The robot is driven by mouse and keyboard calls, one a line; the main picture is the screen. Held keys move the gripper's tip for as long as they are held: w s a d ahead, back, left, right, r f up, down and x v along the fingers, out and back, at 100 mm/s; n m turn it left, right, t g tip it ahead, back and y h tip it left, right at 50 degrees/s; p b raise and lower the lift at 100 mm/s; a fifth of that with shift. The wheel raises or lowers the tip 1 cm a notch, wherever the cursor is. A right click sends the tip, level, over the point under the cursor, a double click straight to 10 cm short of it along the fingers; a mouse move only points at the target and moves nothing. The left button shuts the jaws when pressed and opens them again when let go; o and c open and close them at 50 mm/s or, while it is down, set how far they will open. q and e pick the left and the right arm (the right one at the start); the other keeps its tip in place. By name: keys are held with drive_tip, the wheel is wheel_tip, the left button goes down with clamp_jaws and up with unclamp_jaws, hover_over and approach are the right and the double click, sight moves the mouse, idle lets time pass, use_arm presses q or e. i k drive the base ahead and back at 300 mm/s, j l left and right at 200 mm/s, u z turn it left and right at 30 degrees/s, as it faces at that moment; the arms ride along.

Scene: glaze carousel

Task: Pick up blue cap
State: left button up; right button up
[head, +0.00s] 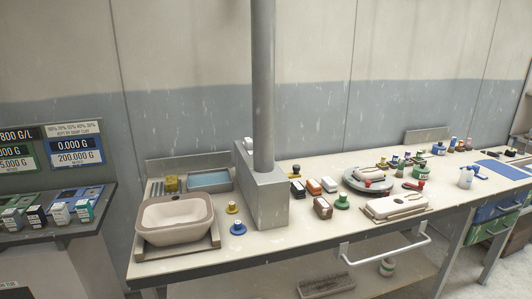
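A small blue cap (238,229) with a round knob on top stands on the pale bench top (262,246) near its front edge. It sits between the beige basin and the grey column block, apart from both. A similar yellow cap (232,208) stands just behind it. Neither of my grippers shows in the head view, and nothing touches the blue cap.
The beige basin (176,220) is left of the cap. The grey block (268,205) with its tall post (263,80) rises to its right. Bottles and blocks stand further right around a round turntable (352,181). A rail (386,252) juts from the bench front.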

sight(238, 228)
drive_tip(key=i+j, duration=0.2)
drive_tip(key=j, duration=0.15)
drive_tip(key=i+j, duration=0.2)
drive_tip(key=j, duration=0.2)
drive_tip(key=i+j, duration=0.2)
drive_tip(key=j, duration=0.15)
drive_tip(key=i+j+z, duration=0.1)
drive_tip(key=j, duration=0.3)
drive_tip(key=i, duration=0.1)
